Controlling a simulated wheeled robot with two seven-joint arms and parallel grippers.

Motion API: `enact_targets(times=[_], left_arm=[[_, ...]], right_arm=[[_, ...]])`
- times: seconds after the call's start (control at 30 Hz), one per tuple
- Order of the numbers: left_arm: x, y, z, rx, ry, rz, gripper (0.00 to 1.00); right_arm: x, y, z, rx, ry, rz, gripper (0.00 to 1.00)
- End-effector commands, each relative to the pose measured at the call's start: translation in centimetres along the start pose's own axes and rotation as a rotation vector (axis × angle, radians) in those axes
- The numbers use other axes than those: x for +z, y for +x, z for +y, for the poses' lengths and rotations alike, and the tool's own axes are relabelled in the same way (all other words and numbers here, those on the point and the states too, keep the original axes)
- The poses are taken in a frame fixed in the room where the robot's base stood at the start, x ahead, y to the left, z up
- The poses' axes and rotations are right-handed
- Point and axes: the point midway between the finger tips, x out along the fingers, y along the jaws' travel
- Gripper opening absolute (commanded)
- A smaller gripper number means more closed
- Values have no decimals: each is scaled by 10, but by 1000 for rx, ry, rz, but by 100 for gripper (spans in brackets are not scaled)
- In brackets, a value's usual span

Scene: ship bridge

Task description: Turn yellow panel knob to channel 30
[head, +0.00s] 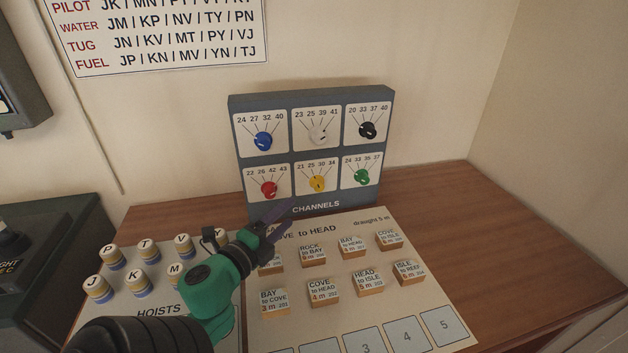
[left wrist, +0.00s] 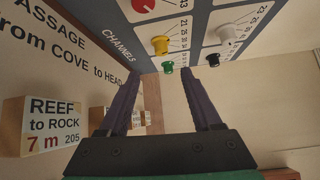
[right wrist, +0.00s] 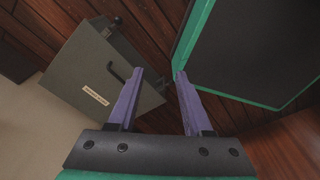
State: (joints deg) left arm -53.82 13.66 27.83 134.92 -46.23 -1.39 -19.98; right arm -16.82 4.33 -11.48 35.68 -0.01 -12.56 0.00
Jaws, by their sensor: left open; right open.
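The yellow knob (head: 317,184) sits in the bottom middle cell of the grey channels panel (head: 312,100), under the numbers 21, 25, 30, 34. Which number it points at is too small to tell. In the left wrist view the yellow knob (left wrist: 160,45) shows beyond and between the fingertips. My left gripper (head: 284,208) is open and empty, in front of the panel's lower edge, apart from the knob and to its lower left. My right gripper (right wrist: 159,73) is open and empty, away from the panel; it is out of the head view.
The red knob (head: 269,188) and green knob (head: 362,177) flank the yellow one; blue, white and black knobs are above. Desk right of the board is clear.

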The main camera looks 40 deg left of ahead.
Motion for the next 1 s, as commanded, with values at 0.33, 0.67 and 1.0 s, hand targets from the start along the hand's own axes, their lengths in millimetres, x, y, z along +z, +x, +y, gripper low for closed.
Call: enact_targets(times=[0.33, 0.67, 1.0], left_arm=[[0, 91, -5, -5, 4, 1, 65], [0, 131, -1, 0, 2, -2, 65], [0, 131, -1, 0, 2, -1, 8]], right_arm=[[14, -20, 10, 13, -1, -26, 50], [2, -21, -1, -2, 0, -7, 50], [2, -21, -3, -4, 0, -7, 50]])
